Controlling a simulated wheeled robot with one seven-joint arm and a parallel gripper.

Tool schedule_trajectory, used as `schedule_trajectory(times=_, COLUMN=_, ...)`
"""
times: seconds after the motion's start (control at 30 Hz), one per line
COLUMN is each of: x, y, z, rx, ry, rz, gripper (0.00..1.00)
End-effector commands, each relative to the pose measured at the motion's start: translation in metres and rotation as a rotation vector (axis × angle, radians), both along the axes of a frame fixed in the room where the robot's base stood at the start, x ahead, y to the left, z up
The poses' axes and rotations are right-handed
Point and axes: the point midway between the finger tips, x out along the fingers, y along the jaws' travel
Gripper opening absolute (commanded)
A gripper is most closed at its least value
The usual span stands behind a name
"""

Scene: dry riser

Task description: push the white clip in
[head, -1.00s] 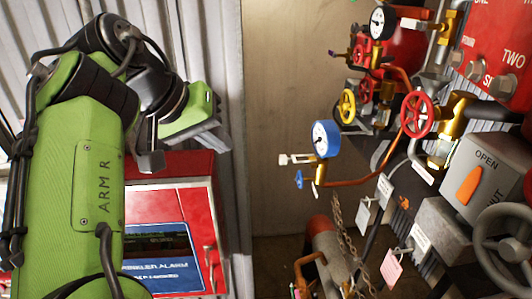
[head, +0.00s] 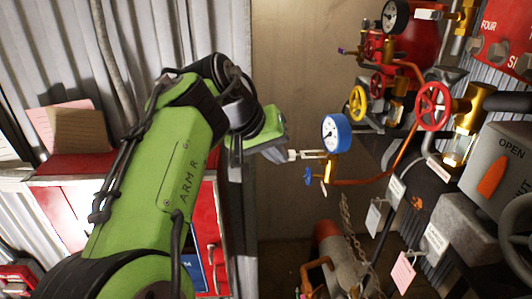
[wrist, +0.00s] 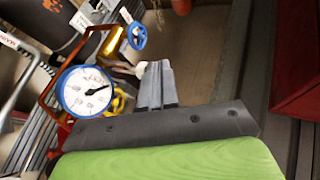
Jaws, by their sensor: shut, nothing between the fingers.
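The white clip (head: 309,154) sticks out to the left from a brass fitting (head: 331,168) below a blue-rimmed gauge (head: 336,132). My gripper (head: 277,156) is at the clip's left end in the head view, shut and empty. I cannot tell whether they touch. In the wrist view, my gripper's grey fingers (wrist: 157,68) are together, and a pale part that looks like the clip (wrist: 142,70) shows just left of their tips, partly hidden. The gauge (wrist: 86,91) is left of the fingers there.
A small blue handwheel (head: 308,176) and a copper pipe (head: 360,182) lie just below the clip. Yellow (head: 357,103) and red (head: 432,106) handwheels are to the right. A red cabinet (head: 207,232) stands behind my arm. Bare wall (head: 290,60) shows above.

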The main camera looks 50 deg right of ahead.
Motion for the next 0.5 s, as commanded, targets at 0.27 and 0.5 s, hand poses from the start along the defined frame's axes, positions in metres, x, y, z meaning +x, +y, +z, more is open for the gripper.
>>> schedule_trajectory(times=0.27, x=-0.004, y=-0.003, z=0.0, rx=0.001, ry=-0.001, rz=-0.002, gripper=0.0)
schedule_trajectory(times=0.5, x=-0.024, y=-0.021, z=0.001, rx=0.002, ry=-0.002, rz=-0.004, gripper=0.0)
